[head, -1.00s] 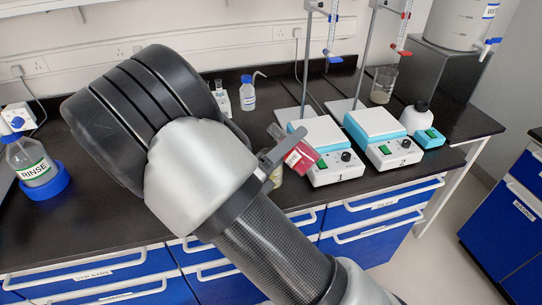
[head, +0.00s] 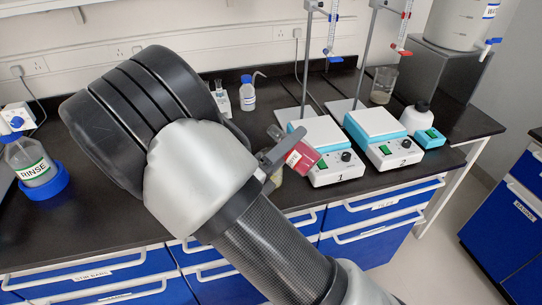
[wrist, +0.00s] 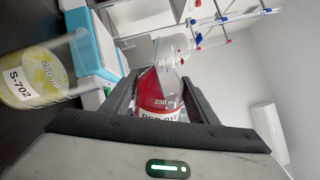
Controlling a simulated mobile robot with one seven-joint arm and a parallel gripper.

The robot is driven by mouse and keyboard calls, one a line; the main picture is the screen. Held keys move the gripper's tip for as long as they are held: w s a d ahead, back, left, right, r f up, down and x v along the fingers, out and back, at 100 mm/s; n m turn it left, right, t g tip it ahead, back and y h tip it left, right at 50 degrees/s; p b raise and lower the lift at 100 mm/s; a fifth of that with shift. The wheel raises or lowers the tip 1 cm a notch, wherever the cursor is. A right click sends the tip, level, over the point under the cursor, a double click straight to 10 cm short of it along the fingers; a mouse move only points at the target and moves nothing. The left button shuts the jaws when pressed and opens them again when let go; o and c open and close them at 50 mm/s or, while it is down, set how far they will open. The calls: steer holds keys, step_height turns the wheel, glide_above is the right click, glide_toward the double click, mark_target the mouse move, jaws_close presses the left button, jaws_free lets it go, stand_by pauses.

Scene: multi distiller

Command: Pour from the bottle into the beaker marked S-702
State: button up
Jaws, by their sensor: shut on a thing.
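My gripper (wrist: 160,108) is shut on a clear bottle (head: 303,156) holding red liquid. In the wrist view the bottle (wrist: 160,95) sits between the fingers, with a label partly hidden by my gripper. In the head view the bottle is tilted, its clear neck towards the upper left. The beaker marked S-702 (wrist: 30,75) holds yellow liquid and stands at the left of the wrist view, apart from the bottle. In the head view it is mostly hidden behind my gripper (head: 272,160), with only a yellowish part (head: 277,177) showing. I see no stream of liquid.
Two stirrer hotplates (head: 325,135) (head: 378,124) with burette stands are close behind and right of the bottle. A beaker (head: 383,86) stands further back. A RINSE bottle (head: 30,160) is at the far left. The bench between it and my arm is clear.

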steer(key=shift+n, duration=0.3)
stand_by(0.4)
steer(key=shift+s+d+r+n+p, duration=0.1)
steer(key=shift+r+n+p, duration=0.3)
steer(key=shift+p, duration=0.65)
steer(key=shift+d+r+n+p, duration=0.1)
steer(key=shift+n+p, duration=0.5)
steer(key=shift+p, duration=0.4)
stand_by(0.4)
steer(key=shift+a+f+n+t+y, duration=0.1)
steer(key=shift+f+n+t+y, duration=0.25)
steer(key=shift+f+n, duration=0.65)
stand_by(1.5)
steer(key=shift+f+m, duration=0.15)
steer(key=shift+m, duration=0.15)
